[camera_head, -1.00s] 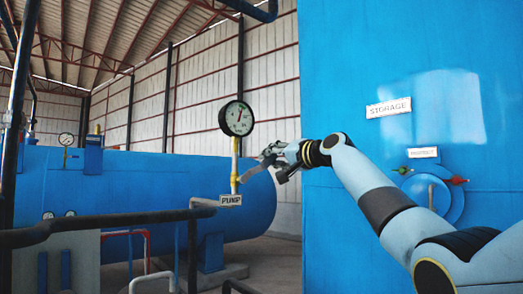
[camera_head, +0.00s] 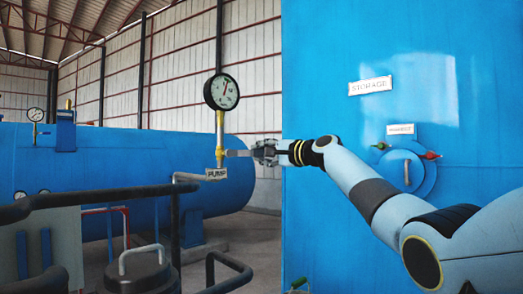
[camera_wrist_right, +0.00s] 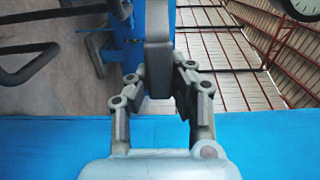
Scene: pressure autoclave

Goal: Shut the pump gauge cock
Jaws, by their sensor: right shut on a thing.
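The pump gauge (camera_head: 221,92) is a round white dial with a black rim on a vertical yellow pipe (camera_head: 219,125), above the PUMP plate (camera_head: 216,174). The cock's grey lever (camera_head: 236,153) sticks out to the right from this pipe, about level and crosswise to it. My right gripper (camera_head: 262,152) is shut on the lever's outer end. In the right wrist view the lever (camera_wrist_right: 158,45) stands between the two fingers (camera_wrist_right: 159,85). The cock's body is small and hard to make out. My left gripper is not in view.
A big blue STORAGE tank (camera_head: 330,210) fills the right side, with a round hatch (camera_head: 410,172) and red and green handles. A long blue vessel (camera_head: 100,170) lies behind the gauge. Dark railings (camera_head: 90,197) cross the lower left.

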